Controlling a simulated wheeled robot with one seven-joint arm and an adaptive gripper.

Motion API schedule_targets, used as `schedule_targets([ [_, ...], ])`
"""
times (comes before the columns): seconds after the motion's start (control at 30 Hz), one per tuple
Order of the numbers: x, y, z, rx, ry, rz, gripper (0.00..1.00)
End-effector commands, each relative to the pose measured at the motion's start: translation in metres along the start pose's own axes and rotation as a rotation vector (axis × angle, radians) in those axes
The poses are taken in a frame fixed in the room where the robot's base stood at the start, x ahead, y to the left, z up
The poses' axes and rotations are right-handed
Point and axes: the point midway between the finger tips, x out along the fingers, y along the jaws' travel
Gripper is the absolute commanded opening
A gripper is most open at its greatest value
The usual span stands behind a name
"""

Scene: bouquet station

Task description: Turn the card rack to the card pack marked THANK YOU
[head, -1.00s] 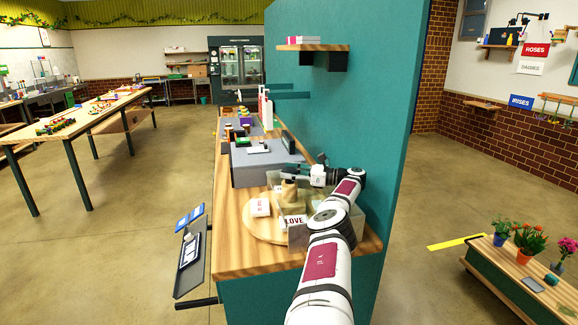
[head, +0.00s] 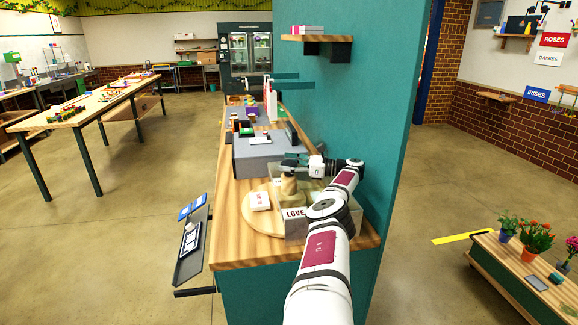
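The card rack is a round wooden turntable (head: 250,222) with a wooden post (head: 289,187) at its middle. It stands on the near end of the wooden counter. A pack marked LOVE (head: 293,213) faces the near side. A white pack with red lettering, too small to read, (head: 260,200) is on the left side. Another label behind the post is mostly hidden. I cannot pick out THANK YOU on any pack. My gripper (head: 290,162) is just beyond and above the post, its dark fingers pointing left. Its finger gap is too small to judge. My arm hides the rack's right side.
A teal wall panel (head: 360,110) rises close along the right, with a small shelf (head: 317,40) above. A grey box-like stand (head: 262,150) is behind the rack. A dark tray (head: 192,245) hangs off the counter's left edge. Floor to the left is clear.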

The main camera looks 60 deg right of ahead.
Motion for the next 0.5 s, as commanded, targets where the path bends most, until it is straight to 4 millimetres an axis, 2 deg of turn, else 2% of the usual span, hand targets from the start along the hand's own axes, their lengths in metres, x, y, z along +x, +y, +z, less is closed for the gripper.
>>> schedule_targets([
  [0.3, -0.002, 0.0, -0.002, 0.004, 0.004, -0.001, 0.69],
  [0.37, -0.002, 0.0, 0.002, 0.003, 0.004, -0.001, 0.69],
  [0.5, -0.001, 0.0, 0.021, 0.0, 0.004, -0.003, 0.69],
])
